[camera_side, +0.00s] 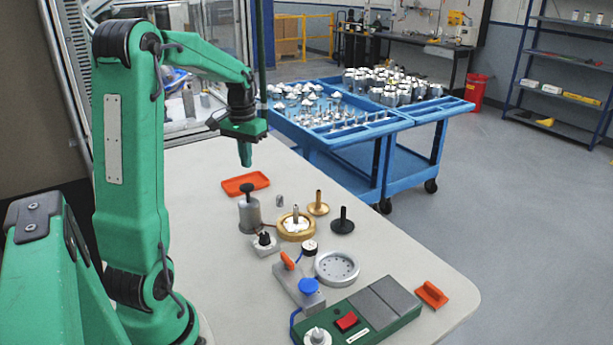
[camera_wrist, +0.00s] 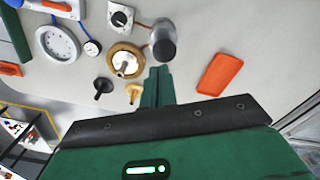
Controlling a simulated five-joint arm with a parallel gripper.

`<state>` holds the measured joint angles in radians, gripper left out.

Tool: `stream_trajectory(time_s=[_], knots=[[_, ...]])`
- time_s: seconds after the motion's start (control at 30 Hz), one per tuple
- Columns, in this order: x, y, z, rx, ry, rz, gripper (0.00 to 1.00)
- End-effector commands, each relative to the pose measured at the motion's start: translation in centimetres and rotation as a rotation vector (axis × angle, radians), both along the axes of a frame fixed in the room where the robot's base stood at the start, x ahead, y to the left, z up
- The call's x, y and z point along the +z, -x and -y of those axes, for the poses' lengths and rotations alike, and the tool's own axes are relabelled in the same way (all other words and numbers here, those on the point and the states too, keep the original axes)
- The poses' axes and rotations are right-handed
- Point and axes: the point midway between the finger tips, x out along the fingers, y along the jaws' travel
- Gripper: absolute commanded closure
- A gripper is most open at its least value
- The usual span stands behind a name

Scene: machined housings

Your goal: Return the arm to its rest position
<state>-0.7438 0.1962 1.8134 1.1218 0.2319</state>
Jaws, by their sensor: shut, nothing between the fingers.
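My green arm stands at the left of the table (camera_side: 215,215) in the side view, bent over at the top. My gripper (camera_side: 245,160) points down and hangs well above the table, over the area near the orange tray (camera_side: 246,184). Its fingers are shut together with nothing between them. In the wrist view my gripper (camera_wrist: 158,75) shows as a narrow closed green shape, with the orange tray (camera_wrist: 219,74) to its right and apart from it.
A grey cylinder with a black knob (camera_side: 250,212), a brass housing (camera_side: 296,226), a brass part (camera_side: 318,205), a black part (camera_side: 342,222) and a silver ring (camera_side: 337,267) stand on the table. A green control box (camera_side: 365,315) is at the front. Blue carts (camera_side: 350,150) stand behind.

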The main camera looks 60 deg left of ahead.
Motion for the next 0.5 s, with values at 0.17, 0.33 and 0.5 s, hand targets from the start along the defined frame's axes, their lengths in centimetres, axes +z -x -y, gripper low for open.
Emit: stream_trajectory(time_s=[0.17, 0.33, 0.5], knots=[[1.4, -0.5, 2.8, -0.042, -0.025, 0.029, 1.00], [3.0, -0.7, 7.0, -0.104, -0.057, 0.077, 1.00], [4.5, -0.3, 11.5, -0.172, -0.088, 0.134, 1.00]])
